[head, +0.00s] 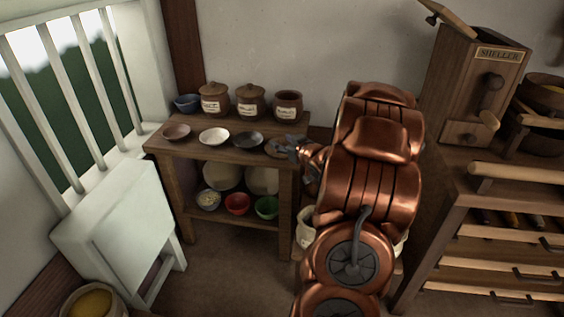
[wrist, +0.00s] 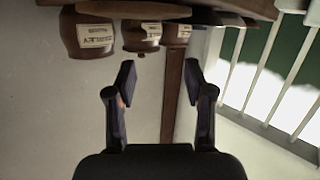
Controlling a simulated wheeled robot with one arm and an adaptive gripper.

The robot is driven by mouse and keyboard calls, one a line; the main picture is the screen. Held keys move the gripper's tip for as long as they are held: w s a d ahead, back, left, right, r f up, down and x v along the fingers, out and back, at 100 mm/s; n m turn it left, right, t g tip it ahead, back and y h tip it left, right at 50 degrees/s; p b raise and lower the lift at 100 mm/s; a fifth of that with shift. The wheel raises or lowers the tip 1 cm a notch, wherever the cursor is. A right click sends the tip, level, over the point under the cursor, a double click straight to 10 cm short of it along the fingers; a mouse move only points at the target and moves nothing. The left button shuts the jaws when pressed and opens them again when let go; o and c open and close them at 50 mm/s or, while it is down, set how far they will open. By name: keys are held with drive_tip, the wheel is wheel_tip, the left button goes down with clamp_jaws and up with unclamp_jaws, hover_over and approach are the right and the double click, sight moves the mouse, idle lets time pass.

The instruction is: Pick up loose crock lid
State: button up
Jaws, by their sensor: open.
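The loose crock lid (head: 277,147) is a brown disc lying on the right end of the wooden table's top, partly hidden by my gripper. In the wrist view, which is upside down, a brown disc seen edge-on at the top looks like this lid (wrist: 133,9). My gripper (head: 293,147) is at the table's right end, beside the lid. In the wrist view my gripper (wrist: 160,82) is open, with nothing between its fingers. An open, labelled crock (head: 288,106) stands behind the lid; it also shows in the wrist view (wrist: 84,36).
Two lidded crocks (head: 249,102) (head: 214,100) and a blue bowl (head: 187,103) stand along the table's back. A dark dish (head: 248,139), white dish (head: 214,136) and brown dish (head: 176,131) line the front. A wooden sheller (head: 470,90) stands right. A white folded panel (head: 120,220) stands left.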

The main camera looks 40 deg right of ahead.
sight(284, 141)
drive_tip(key=f, duration=0.1)
drive_tip(key=s+d+f+t+b, duration=0.1)
drive_tip(key=d+f+t+b, duration=0.1)
drive_tip(key=shift+s, duration=0.35)
drive_tip(key=shift+s+d+f+t+y+b, duration=0.1)
drive_tip(key=shift+s+d+t+y+b, duration=0.15)
drive_tip(key=shift+s+t+b, duration=0.2)
drive_tip(key=shift+w+d+b, duration=0.25)
drive_tip(key=shift+w+b, duration=0.1)
drive_tip(key=shift+w, duration=0.9)
drive_tip(key=shift+w+d+b, duration=0.25)
drive_tip(key=shift+w+b, duration=0.1)
drive_tip(key=shift+w, duration=0.9)
drive_tip(key=shift+w+d+b, duration=0.25)
drive_tip(key=shift+w+b, duration=0.1)
drive_tip(key=shift+w, duration=0.9)
drive_tip(key=shift+c, duration=0.3)
clamp_jaws()
